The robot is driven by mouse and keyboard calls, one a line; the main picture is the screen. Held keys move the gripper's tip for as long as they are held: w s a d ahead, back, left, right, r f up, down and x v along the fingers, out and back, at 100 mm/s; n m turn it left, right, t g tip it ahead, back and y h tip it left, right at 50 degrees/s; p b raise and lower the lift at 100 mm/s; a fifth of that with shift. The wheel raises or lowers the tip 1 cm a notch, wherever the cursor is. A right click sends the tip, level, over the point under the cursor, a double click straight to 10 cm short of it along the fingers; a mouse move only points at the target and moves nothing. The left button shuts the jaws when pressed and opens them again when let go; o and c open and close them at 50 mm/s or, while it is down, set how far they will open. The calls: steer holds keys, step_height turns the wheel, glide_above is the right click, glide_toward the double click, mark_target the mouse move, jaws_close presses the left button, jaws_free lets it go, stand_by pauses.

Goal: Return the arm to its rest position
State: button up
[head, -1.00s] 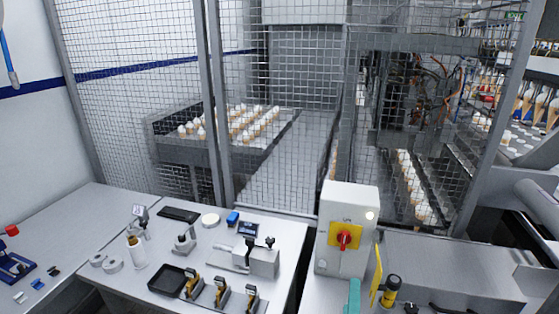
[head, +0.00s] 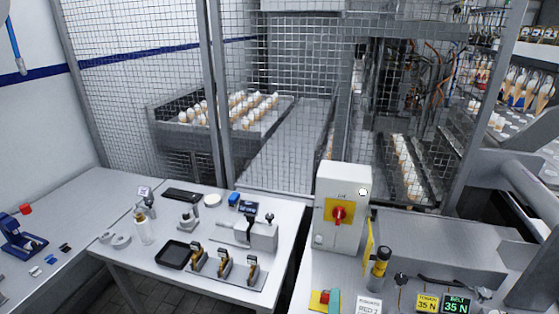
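Neither my gripper nor my arm can be made out in the head view, so its pose and whether it holds anything cannot be seen. The view shows a white workbench (head: 215,280) with small tools on it. To its right stands a grey switch box (head: 335,238) with a red rotary knob (head: 339,214) on a yellow plate.
A wire mesh fence (head: 140,100) stands behind the benches, with trays of cones (head: 240,106) beyond it. On the bench are a black tray (head: 173,255) and several yellow-and-black holders (head: 224,265). Displays (head: 457,305) stand at the lower right. Tiled floor shows at the lower left.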

steer(key=s+a+f+n+y, duration=0.1)
steer(key=s+a+f+n, duration=0.2)
steer(key=s+n, duration=0.3)
steer(key=s+a+f+n+g+y, duration=0.1)
steer(key=s+a+f+n, duration=0.2)
steer(key=s, duration=1.2)
steer(key=s+a+f+n+y, duration=0.2)
steer(key=s+a+f+n, duration=0.1)
steer(key=s+a+n, duration=0.5)
steer(key=s+n, duration=0.1)
steer(key=s, duration=0.1)
steer(key=shift+s+a+f+g, duration=0.15)
steer(key=shift+s+f+g, duration=0.1)
steer(key=shift+s+g, duration=0.05)
